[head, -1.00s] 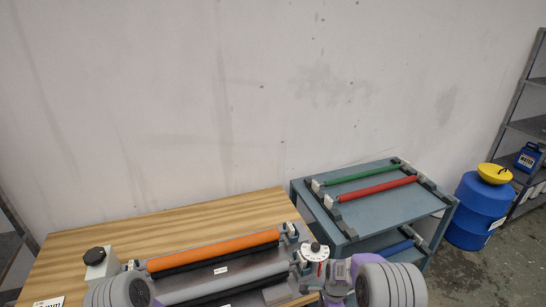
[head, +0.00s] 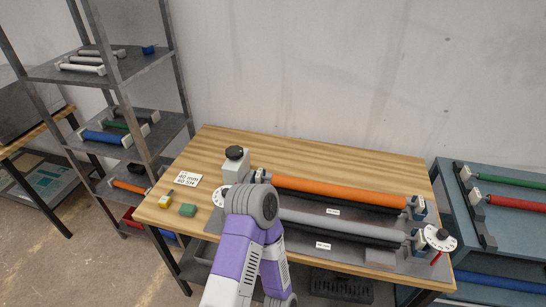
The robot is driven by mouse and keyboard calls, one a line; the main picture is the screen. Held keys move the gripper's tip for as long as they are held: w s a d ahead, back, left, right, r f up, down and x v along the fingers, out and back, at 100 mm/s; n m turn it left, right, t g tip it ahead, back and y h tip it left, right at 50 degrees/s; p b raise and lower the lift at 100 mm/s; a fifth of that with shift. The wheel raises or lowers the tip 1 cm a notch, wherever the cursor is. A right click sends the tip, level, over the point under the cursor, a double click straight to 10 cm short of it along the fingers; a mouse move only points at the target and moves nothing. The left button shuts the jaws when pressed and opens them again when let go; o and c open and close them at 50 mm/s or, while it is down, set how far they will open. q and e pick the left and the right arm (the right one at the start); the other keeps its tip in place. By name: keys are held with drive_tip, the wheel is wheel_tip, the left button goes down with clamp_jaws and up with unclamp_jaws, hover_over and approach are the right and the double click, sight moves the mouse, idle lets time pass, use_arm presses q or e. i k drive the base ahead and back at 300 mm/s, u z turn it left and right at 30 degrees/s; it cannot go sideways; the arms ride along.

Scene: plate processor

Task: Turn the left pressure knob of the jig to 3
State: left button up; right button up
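The jig (head: 300,222) lies on the wooden table, with an orange roller (head: 330,192) at the back and a grey roller (head: 345,226) in front. The left pressure knob (head: 219,196) is a white dial at the jig's left end. My purple arm covers most of it, so its setting cannot be read. The right pressure knob (head: 439,238) is a white dial with a black centre at the other end, and a red mark shows below it. My arm's grey joint is in front of the left knob. The fingertips of both grippers are out of sight.
A grey box with a black knob (head: 235,160) stands behind the left dial. A shelf (head: 105,65) stands left, a blue-grey cart (head: 505,225) right.

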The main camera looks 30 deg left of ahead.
sight(218, 196)
drive_tip(key=u, duration=1.65)
drive_tip(key=k, duration=0.65)
drive_tip(key=u, duration=0.45)
drive_tip(key=i, duration=0.6)
drive_tip(key=u, duration=0.3)
